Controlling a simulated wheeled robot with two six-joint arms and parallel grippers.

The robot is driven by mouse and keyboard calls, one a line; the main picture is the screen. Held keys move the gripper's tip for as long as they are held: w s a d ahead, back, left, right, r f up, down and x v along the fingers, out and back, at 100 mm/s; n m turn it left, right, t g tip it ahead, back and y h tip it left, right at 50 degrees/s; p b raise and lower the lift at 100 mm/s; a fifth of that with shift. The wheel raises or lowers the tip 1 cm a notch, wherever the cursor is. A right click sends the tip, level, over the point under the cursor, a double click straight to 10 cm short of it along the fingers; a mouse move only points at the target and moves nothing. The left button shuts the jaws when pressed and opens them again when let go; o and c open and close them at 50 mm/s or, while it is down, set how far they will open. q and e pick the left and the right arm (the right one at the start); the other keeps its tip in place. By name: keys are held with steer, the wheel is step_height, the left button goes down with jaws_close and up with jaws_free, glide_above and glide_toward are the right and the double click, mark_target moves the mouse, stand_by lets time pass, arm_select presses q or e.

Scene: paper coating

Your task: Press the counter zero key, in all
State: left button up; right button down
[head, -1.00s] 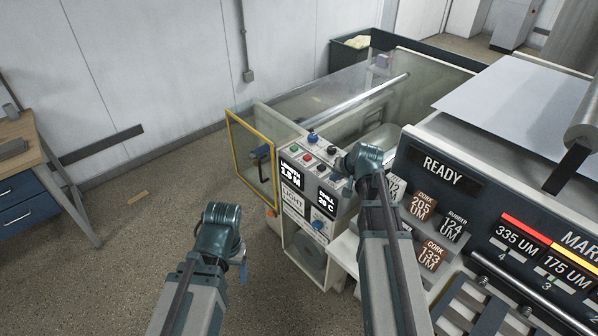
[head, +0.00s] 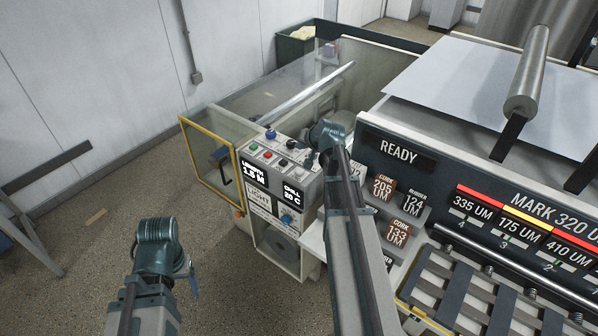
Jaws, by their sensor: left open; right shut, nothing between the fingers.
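The control box (head: 260,187) stands left of the centre in the head view. Its sloped top carries a green button (head: 253,146), a red button (head: 267,155), a blue knob (head: 270,133) and several dark keys (head: 281,162). Key labels are too small to read, so I cannot tell which one is the counter zero key. A length display (head: 254,173) reads about 1.5 M, beside a chill display (head: 293,194) reading 20 C. My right gripper (head: 310,161) is shut and empty at the panel's right end, partly hidden by its wrist; contact is unclear. My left gripper (head: 191,276) is open, low over the floor.
A yellow-framed clear guard (head: 209,163) stands left of the box. A blue knob (head: 287,219) sits on its front. The coating machine's READY display (head: 398,154) and gauge blocks (head: 383,187) lie right of my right arm.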

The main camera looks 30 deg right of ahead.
mark_target(300, 173)
steer(key=shift+f+b, duration=4.1)
steer(key=shift+f, duration=0.15)
steer(key=shift+f+b, duration=0.4)
steer(key=shift+f+b, duration=0.45)
steer(key=shift+r, duration=0.2)
steer(key=shift+r+p, duration=0.7)
steer(key=shift+p, duration=0.25)
step_height(300, 173, up, 5)
steer(key=p, duration=0.5)
steer(key=shift+r, duration=0.1)
